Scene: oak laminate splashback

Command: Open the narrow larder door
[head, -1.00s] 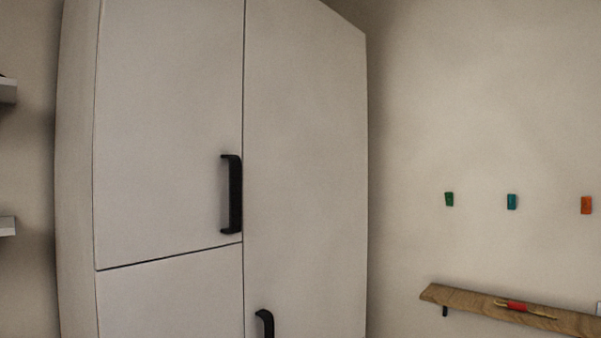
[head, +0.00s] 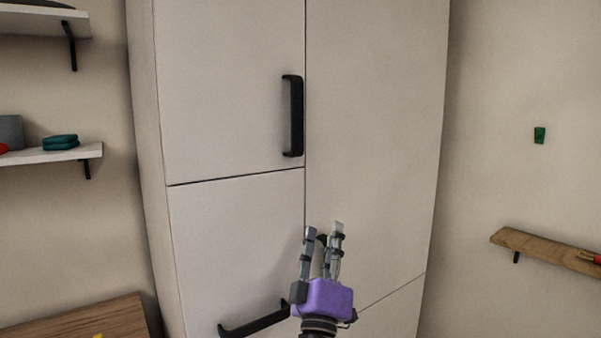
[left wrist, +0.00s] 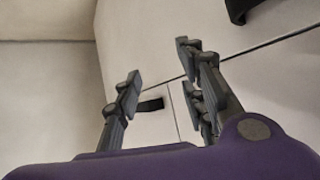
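A tall pale cabinet fills the middle of the head view. Its tall right door (head: 375,130) looks closed, flush with the doors beside it. That door's black handle, near its left edge, is mostly hidden behind my left gripper (head: 322,232). The gripper is purple with grey fingers, which point up and stand apart with nothing clearly held. In the left wrist view the fingers (left wrist: 163,82) are also spread. A dark handle (left wrist: 150,104) shows beyond them; I cannot tell whether they touch any handle. My right gripper is not in view.
The upper left door has a black upright handle (head: 294,115). The lower left door has a black slanting handle (head: 252,324) close to my left gripper. White shelves (head: 55,155) hang at left, above a wooden surface (head: 75,322). A wooden shelf (head: 540,250) is on the right wall.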

